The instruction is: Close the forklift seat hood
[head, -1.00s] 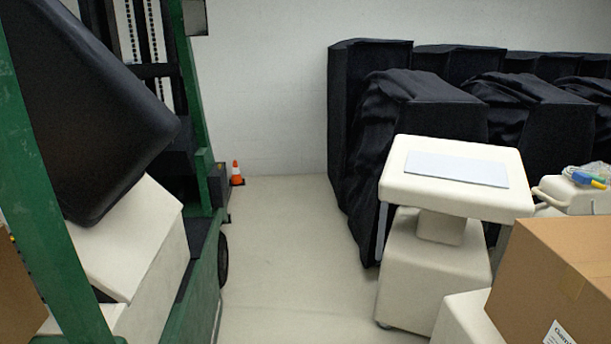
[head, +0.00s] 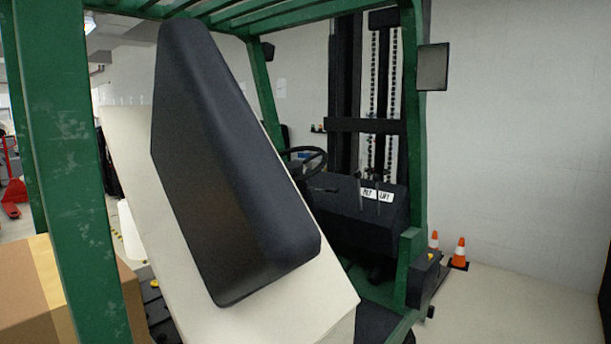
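The forklift seat hood (head: 310,312) is a cream-white panel with the black seat (head: 225,165) on it. In the head view it stands tilted up steeply inside the green forklift frame, so the hood is open. A dark gap with engine parts shows below its left side. Neither of my grippers is in view.
A green post (head: 72,150) stands close in front at the left, with a cardboard box (head: 35,295) beside it. The steering wheel (head: 303,163) and dark dashboard (head: 365,215) lie beyond the seat. Orange cones (head: 459,252) stand on open floor at the right.

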